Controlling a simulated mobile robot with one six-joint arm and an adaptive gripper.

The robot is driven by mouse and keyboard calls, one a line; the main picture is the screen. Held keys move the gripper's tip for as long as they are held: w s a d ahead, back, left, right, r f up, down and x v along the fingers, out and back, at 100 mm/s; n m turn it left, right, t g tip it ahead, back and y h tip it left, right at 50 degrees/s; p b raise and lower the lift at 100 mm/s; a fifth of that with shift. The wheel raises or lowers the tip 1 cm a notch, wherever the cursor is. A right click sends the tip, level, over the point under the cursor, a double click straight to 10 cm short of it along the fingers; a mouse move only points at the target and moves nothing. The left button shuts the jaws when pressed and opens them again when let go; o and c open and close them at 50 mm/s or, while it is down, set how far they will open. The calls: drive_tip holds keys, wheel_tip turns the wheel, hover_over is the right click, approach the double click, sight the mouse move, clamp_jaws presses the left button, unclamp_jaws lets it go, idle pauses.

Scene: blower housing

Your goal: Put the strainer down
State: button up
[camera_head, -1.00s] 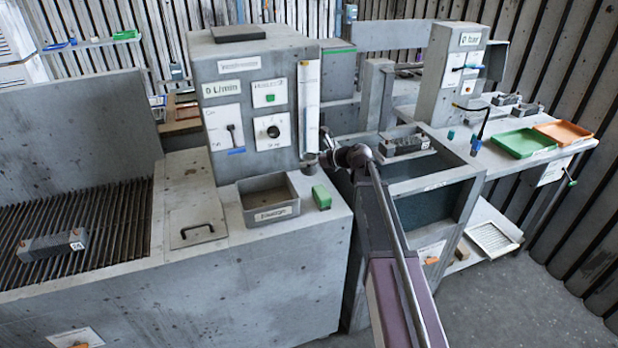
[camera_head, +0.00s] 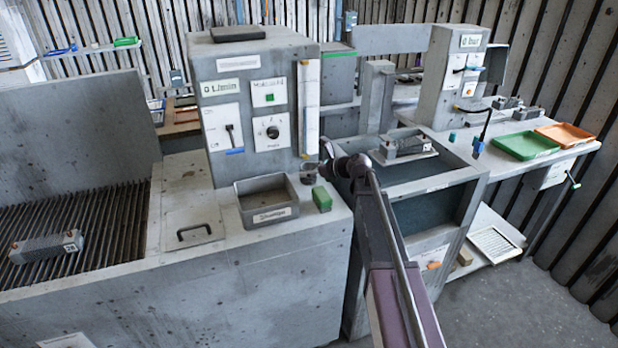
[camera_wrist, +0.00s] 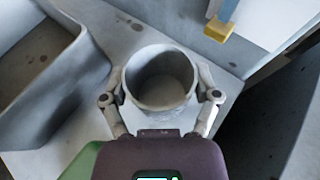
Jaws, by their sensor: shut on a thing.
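The strainer shows in the wrist view as a round grey cup (camera_wrist: 160,80), open at the top, with a plain dark inside. My gripper (camera_wrist: 160,98) has one finger on each side of it and is shut on it. In the head view the strainer (camera_head: 310,173) is a small grey cup at the right end of the bench, below the white gauge strip, with my gripper (camera_head: 326,168) at its right. It is upright and low over the bench top (camera_head: 330,222). I cannot tell whether its base touches the bench.
A grey open bin (camera_head: 267,214) and a green block (camera_head: 322,199) stand close on the bench. The control cabinet (camera_head: 222,110) rises behind. A dark gap and the tank (camera_head: 440,185) lie to the right.

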drive_tip(key=shift+f, duration=0.5)
drive_tip(key=shift+f+b, duration=0.2)
drive_tip(key=shift+b, duration=0.2)
drive_tip(key=o, duration=1)
drive_tip(key=shift+o, duration=0.2)
drive_tip(key=shift+r, duration=0.2)
drive_tip(key=shift+d+r+p, duration=0.1)
drive_tip(key=shift+p, duration=0.2)
drive_tip(key=p+v, duration=0.4)
drive_tip(key=v, duration=0.8)
drive_tip(key=shift+s, duration=0.1)
